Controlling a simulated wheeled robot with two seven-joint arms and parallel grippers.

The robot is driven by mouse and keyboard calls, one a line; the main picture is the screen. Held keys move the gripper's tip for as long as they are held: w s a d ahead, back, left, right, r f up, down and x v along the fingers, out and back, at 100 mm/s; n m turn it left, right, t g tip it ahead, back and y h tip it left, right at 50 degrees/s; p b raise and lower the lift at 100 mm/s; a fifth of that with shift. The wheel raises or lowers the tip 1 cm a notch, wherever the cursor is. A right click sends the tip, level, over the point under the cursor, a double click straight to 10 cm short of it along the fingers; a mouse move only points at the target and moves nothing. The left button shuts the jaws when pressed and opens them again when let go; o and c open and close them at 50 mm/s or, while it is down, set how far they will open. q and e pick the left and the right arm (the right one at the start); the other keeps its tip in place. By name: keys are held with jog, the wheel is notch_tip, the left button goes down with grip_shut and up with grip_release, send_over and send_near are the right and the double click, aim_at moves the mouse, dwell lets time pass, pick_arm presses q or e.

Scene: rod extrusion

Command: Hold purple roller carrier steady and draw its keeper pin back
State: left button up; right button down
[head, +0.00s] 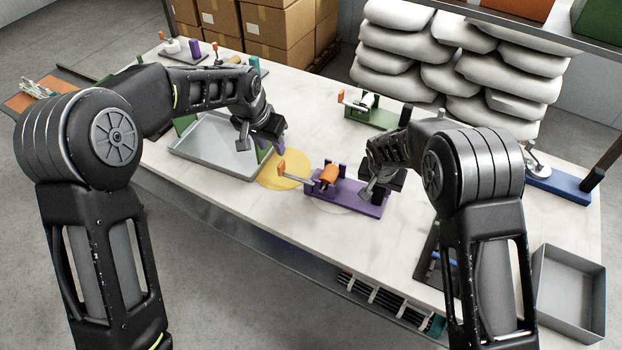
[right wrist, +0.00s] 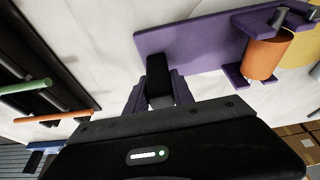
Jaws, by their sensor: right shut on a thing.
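The purple roller carrier (head: 352,197) lies on the pale bench with an orange roller (head: 328,175) between its uprights. The carrier also shows in the right wrist view (right wrist: 195,42). The keeper pin (head: 281,168) has an orange end and a thin rod running to the carrier's left side. My right gripper (head: 372,190) is shut on the black upright grip (right wrist: 158,72) at the carrier's right end. My left gripper (head: 265,148) is open and empty, above and left of the pin's orange end, apart from it.
A grey tray (head: 190,143) lies left of the carrier, beside a yellow disc (head: 268,180). A green fixture (head: 372,116) stands behind, and a blue one (head: 560,184) is at the right. A grey bin (head: 568,290) is at the front right. Bare bench lies in front of the carrier.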

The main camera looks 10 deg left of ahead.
dwell(0.4)
jog(key=c, duration=0.5)
grip_release()
jog(key=shift+r, duration=0.15)
jog(key=shift+r, duration=3.35)
jog(key=shift+r, duration=0.1)
jog(key=shift+r, duration=1.4)
